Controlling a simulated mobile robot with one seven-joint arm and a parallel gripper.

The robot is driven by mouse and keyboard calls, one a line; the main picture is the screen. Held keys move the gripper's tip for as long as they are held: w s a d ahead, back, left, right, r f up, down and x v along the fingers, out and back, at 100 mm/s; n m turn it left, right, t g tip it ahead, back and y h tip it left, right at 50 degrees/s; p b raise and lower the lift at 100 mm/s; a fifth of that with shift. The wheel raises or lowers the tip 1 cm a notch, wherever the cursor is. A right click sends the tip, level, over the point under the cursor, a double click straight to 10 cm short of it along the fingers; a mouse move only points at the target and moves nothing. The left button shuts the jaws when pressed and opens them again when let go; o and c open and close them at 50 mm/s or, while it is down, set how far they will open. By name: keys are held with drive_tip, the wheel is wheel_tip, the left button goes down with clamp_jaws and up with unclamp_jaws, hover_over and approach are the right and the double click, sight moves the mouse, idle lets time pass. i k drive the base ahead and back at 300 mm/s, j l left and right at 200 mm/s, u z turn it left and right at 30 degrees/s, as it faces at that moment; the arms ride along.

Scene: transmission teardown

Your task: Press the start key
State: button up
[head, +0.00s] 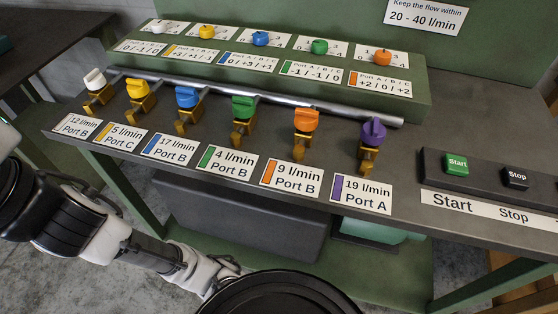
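The start key (457,164) is a green square button marked "Start". It sits on a dark raised strip at the right of the bench, with a white "Start" label (453,202) in front of it. A black stop key (516,177) marked "Stop" is to its right. Nothing covers the start key. My arm shows at the lower left, below the bench's front edge and well away from the key. The fingers of my gripper are not visible.
Several coloured valve handles, such as the purple one (372,133), line a metal pipe (260,93) left of the keys. A green raised panel (270,65) with small knobs stands behind. The bench's front edge lies between my arm and the keys. A sign (426,17) reads 20 - 40 l/min.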

sight(455, 165)
drive_tip(key=z, duration=1.05)
